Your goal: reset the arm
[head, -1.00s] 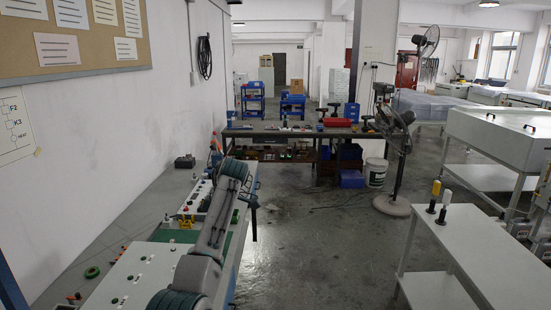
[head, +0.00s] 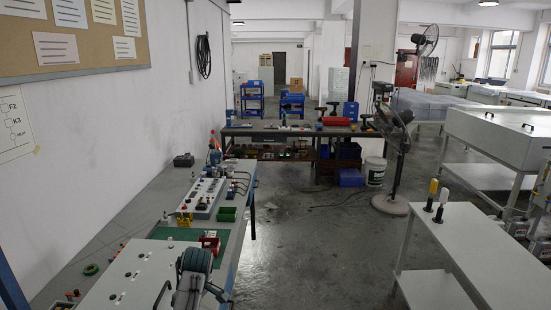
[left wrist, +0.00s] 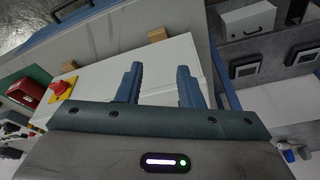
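My arm (head: 192,278) shows at the bottom of the head view, low over the near end of the white panel box on the bench. A white box surface (left wrist: 155,65) lies beyond the fingers. My right gripper is in neither view.
The bench carries a white panel box (head: 120,275), a green mat (head: 172,234), a red bin (head: 211,244), a green bin (head: 227,214) and a control panel (head: 203,195). A white table (head: 470,240) stands at the right. The floor (head: 310,240) between is clear.

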